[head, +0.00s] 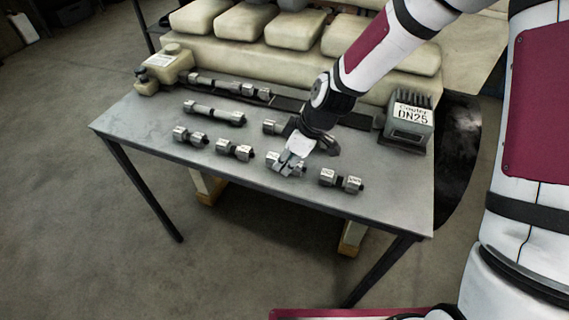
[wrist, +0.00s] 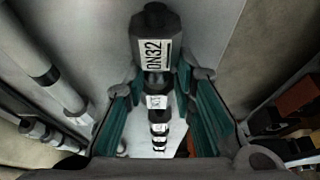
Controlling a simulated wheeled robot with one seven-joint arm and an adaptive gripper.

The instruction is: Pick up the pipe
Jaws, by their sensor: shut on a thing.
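My gripper (head: 290,158) reaches down to the front row of the table. It is shut on a short metal pipe piece (head: 272,162) with thick ends. In the wrist view the piece has a thick end (wrist: 153,52) labelled DN32, beyond the green-padded fingers (wrist: 165,100). The fingers hide part of it in the head view. I cannot tell whether it touches the tabletop. Similar short pieces lie in the same row: two to the left (head: 190,136) (head: 235,150) and one to the right (head: 341,181). A longer pipe (head: 214,113) lies behind them.
The grey table (head: 135,125) has bare room at its left and front edges. A grey box (head: 406,125) labelled Coupler DN25 stands at the right end. A large cream engine part (head: 280,62) stands behind. Another long pipe (head: 230,86) lies at the back.

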